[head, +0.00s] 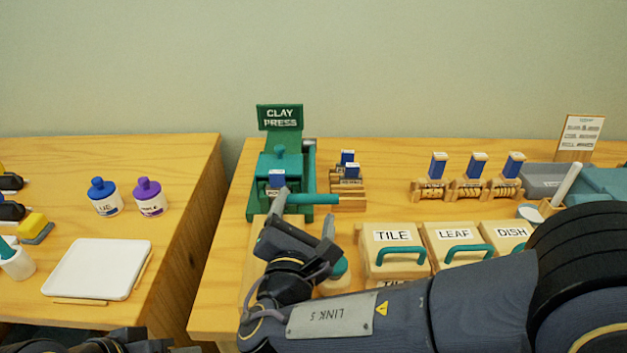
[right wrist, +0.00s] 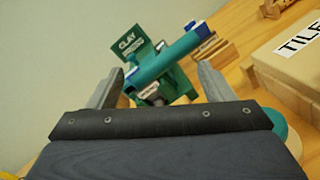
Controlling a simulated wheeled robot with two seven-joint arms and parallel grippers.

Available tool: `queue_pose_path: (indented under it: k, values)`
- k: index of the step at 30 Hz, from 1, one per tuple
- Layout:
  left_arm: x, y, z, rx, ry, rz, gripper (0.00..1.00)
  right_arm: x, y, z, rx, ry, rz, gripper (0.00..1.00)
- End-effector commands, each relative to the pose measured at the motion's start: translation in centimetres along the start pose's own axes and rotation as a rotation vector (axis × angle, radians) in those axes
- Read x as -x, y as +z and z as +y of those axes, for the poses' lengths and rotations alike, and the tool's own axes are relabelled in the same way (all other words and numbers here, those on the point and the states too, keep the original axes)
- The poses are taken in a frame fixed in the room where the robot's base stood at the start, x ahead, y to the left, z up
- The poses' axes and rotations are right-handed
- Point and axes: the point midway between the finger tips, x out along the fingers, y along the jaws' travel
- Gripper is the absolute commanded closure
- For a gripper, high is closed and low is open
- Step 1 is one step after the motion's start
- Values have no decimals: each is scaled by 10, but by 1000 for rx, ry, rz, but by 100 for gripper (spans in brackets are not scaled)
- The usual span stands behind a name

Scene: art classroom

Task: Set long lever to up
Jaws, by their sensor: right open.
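The green clay press (head: 279,160) stands at the left of the right-hand table, with its name sign on top. Its long teal lever (head: 315,199) lies about level and points right in the head view. In the right wrist view the lever (right wrist: 165,55) crosses slantwise beyond the fingers. My right gripper (head: 303,212) is open and empty, in front of the press and close to the lever. Its two fingers (right wrist: 160,82) are spread to either side of the lever's near part in the wrist view. I cannot tell whether they touch it. My left gripper's fingers are not visible.
Boxes labelled TILE (head: 392,237), LEAF (head: 454,233) and DISH (head: 511,231) stand right of my gripper. Small wooden blocks with blue tops (head: 350,172) stand behind the lever. A left table holds a white tray (head: 97,268) and paint jars (head: 149,197). A gap separates the tables.

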Motion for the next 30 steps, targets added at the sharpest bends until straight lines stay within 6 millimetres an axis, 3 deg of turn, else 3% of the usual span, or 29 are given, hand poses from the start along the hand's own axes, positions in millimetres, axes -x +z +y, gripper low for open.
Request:
queue_pose_path:
  k: [12,23,30]
  values:
    - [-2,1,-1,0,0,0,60,-61,0,-1,0,-4,-1,26]
    - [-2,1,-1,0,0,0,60,-69,0,-1,0,-2,0,26]
    - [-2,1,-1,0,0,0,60,-69,0,-1,0,-2,0,54]
